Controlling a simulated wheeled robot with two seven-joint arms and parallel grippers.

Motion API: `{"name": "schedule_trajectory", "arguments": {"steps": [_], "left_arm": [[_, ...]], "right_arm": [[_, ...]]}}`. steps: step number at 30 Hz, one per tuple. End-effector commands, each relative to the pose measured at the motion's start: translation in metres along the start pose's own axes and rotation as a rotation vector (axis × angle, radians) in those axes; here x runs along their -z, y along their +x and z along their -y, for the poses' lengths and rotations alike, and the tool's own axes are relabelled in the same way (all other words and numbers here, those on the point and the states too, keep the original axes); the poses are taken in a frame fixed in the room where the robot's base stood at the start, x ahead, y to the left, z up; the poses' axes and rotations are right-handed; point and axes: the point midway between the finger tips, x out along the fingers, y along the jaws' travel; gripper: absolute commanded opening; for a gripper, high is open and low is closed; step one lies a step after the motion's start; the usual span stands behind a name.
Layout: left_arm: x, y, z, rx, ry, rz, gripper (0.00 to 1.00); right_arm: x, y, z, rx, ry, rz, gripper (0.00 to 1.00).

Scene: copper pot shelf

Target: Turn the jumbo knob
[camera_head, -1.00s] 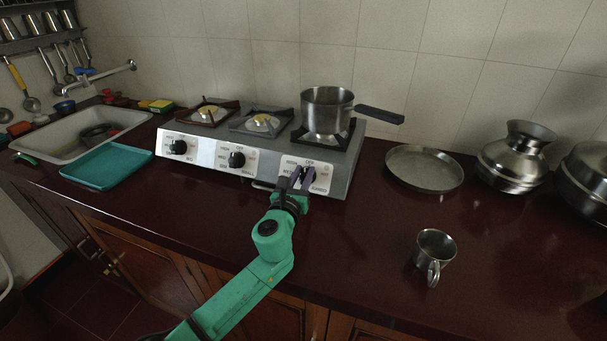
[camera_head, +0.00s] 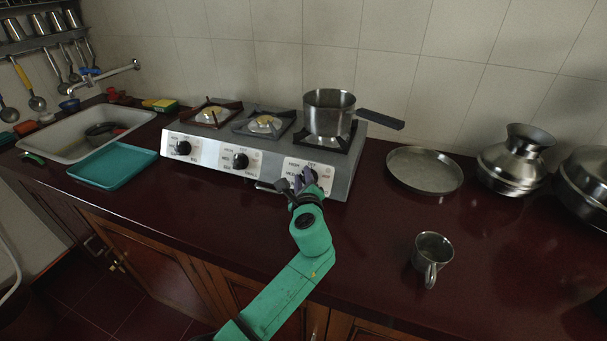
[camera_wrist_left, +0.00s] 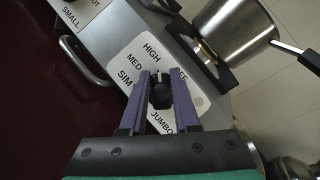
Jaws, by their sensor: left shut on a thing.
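The jumbo knob (camera_wrist_left: 160,92) is black and sits on a white label plate marked HIGH, MED, SIM and JUMBO at the right end of the stove's front. My left gripper (camera_wrist_left: 162,84) is shut on the knob, with one purple finger on each side of it in the left wrist view. In the head view my left gripper (camera_head: 303,178) covers most of the knob and part of its plate. The stove (camera_head: 212,152) is a steel unit with several burners and knobs in a row. My right gripper is not in view.
A steel saucepan (camera_head: 328,112) stands on the right burner, its dark handle pointing right. A metal plate (camera_head: 424,171), a cup (camera_head: 432,254) and a round pot (camera_head: 512,160) stand to the right. A teal tray (camera_head: 112,166) and sink (camera_head: 60,140) lie left.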

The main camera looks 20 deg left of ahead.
Motion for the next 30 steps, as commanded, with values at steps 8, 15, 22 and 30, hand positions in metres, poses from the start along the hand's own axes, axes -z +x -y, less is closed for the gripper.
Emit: {"name": "schedule_trajectory", "arguments": {"steps": [8, 15, 22, 30], "left_arm": [[0.0000, 0.0000, -0.0012, -0.050, -0.083, 0.000, 0.00], [0.0003, 0.0002, -0.0017, -0.059, -0.099, 0.000, 0.00], [0.0003, 0.0002, -0.0018, -0.059, -0.099, 0.000, 0.00], [0.0002, 0.0002, -0.0016, -0.058, -0.098, 0.000, 0.60]], "right_arm": [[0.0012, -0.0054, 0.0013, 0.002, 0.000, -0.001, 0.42], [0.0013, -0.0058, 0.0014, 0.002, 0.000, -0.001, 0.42], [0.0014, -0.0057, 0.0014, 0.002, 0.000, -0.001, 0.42], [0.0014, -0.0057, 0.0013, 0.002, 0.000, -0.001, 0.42]]}}
